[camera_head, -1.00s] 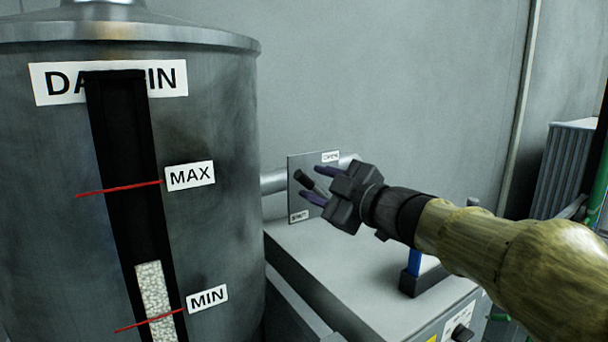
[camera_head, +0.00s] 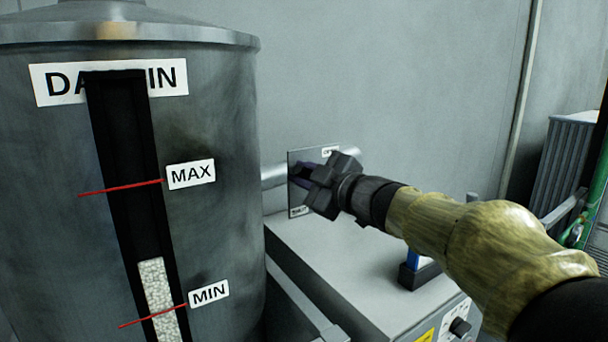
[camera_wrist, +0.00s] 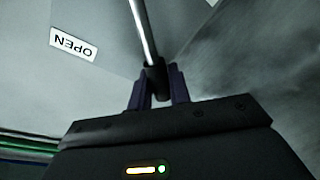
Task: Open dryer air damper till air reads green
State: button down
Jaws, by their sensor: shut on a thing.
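The damper plate (camera_head: 297,200) stands upright on the air pipe beside the bin, with an OPEN label (camera_head: 328,152) at its top and another label (camera_head: 299,211), too small to read surely, at its bottom. My gripper (camera_head: 308,174) is at the plate and hides the damper lever in the head view. In the wrist view my gripper (camera_wrist: 158,92) is shut on the dark grip of the damper lever (camera_wrist: 143,30), whose metal rod runs up the picture. The OPEN label (camera_wrist: 73,44) shows upside down to the left. No air reading can be made out.
The grey bin (camera_head: 225,140) with MAX and MIN marks fills the left; pale pellets (camera_head: 155,285) show in its window near MIN. The wall is behind.

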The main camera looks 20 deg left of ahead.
aim_at(302, 157)
jog(key=shift+r, duration=0.1)
jog(key=m+p, duration=0.1)
jog(key=w+r+p, duration=0.1)
jog(key=shift+d+r+m+p, duration=0.15)
jog(key=shift+d+m+p, duration=0.25)
jog(key=shift+w+d+r+m+y+p, duration=0.15)
jog(key=shift+w+d+m+p, duration=0.1)
jog(key=shift+m+p, duration=0.3)
jog(key=shift+w+d+r+m+y+p, duration=0.15)
jog(key=shift+w+d+m+p, duration=0.1)
jog(key=shift+m+p, duration=0.25)
jog(key=shift+f, duration=0.1)
jog(key=c, duration=1.3)
grip_release()
jog(key=shift+c, duration=0.2)
jog(key=shift+s, duration=0.1)
